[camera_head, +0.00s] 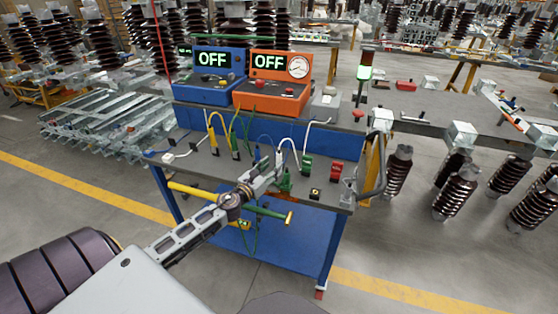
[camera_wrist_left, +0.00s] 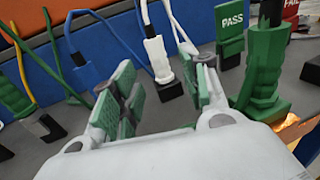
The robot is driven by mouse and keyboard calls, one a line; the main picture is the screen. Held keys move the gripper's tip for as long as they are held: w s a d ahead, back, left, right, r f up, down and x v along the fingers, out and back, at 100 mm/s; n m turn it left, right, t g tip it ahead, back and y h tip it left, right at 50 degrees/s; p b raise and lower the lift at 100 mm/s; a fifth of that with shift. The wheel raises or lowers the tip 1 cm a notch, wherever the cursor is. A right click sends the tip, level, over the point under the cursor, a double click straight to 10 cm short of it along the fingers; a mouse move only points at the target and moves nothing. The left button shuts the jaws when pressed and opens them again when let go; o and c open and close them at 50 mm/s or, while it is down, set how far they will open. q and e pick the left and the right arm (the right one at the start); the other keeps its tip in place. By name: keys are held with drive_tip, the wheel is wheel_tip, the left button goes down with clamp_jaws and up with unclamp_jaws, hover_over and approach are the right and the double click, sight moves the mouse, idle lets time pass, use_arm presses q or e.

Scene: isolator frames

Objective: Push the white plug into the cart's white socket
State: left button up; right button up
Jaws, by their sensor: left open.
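In the left wrist view the white plug (camera_wrist_left: 157,58) stands upright with its white cable rising from the top. Its lower end meets a small black block (camera_wrist_left: 169,91); I cannot tell how deep it sits, and no separate white socket shows clearly. My left gripper (camera_wrist_left: 162,88) is open and empty, its green-padded fingers to either side of the plug in the picture, with the plug beyond them. In the head view the left gripper (camera_head: 273,164) reaches over the cart top (camera_head: 205,163) and mostly hides the plug. My right gripper is not in view.
A large green plug (camera_wrist_left: 265,68) stands close right of the fingers, with a green PASS tag (camera_wrist_left: 229,30) behind. Blue cables (camera_wrist_left: 90,62) run left. Blue (camera_head: 215,88) and orange (camera_head: 272,96) boxes reading OFF stand at the cart's back. A red tag (camera_head: 336,171) is farther right.

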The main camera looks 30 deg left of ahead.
sight(279, 160)
use_arm(q)
drive_tip(key=shift+w, duration=0.1)
drive_tip(key=shift+w, duration=2.65)
clamp_jaws()
